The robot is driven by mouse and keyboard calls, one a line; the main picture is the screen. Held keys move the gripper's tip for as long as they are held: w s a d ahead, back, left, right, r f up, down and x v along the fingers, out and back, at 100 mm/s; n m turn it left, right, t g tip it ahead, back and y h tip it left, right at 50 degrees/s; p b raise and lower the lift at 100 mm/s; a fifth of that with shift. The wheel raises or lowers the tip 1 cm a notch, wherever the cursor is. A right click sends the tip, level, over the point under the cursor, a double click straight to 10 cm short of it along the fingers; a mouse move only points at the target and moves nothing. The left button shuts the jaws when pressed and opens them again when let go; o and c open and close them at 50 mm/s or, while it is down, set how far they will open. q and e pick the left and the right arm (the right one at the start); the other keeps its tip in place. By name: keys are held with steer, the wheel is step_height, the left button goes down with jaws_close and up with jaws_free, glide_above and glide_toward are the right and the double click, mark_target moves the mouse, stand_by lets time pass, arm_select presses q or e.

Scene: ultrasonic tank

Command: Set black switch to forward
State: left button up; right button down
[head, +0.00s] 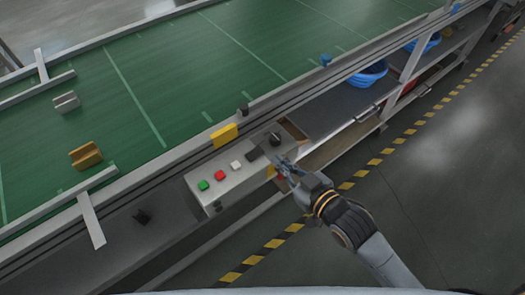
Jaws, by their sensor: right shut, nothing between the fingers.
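A grey control box (228,181) is mounted along the near side of the conveyor. Its top holds a green button (203,185), a red button (219,175) and a white button (236,165) in a row. To their right are a flat dark piece (254,154) and a black switch (275,139). The switch's setting is too small to tell. My right gripper (281,164) is shut and empty beside the right end of the box, just nearer than the black switch. I cannot tell whether it touches the box. My left gripper is not in view.
The green conveyor belt (150,80) carries a yellow-brown part (85,155) and a grey part (66,102). A yellow block (223,135) sits on the rail behind the box. Blue baskets (369,75) stand on the shelf at right. The floor at right is clear.

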steer(key=p, duration=0.2)
glide_above(263, 160)
steer(key=shift+a+f, duration=0.25)
steer(key=shift+f, duration=0.3)
steer(key=shift+a+f, duration=0.2)
steer(key=shift+f, duration=0.3)
steer(key=f, duration=0.2)
steer(key=shift+d+f, duration=0.25)
steer(key=shift+f, duration=0.1)
steer(key=shift+d+f, duration=0.1)
steer(key=shift+f, duration=0.6)
steer(key=shift+w+d+f+m+y, duration=0.1)
steer(key=shift+d+f+m+y, duration=0.05)
steer(key=shift+f+m+y, duration=0.2)
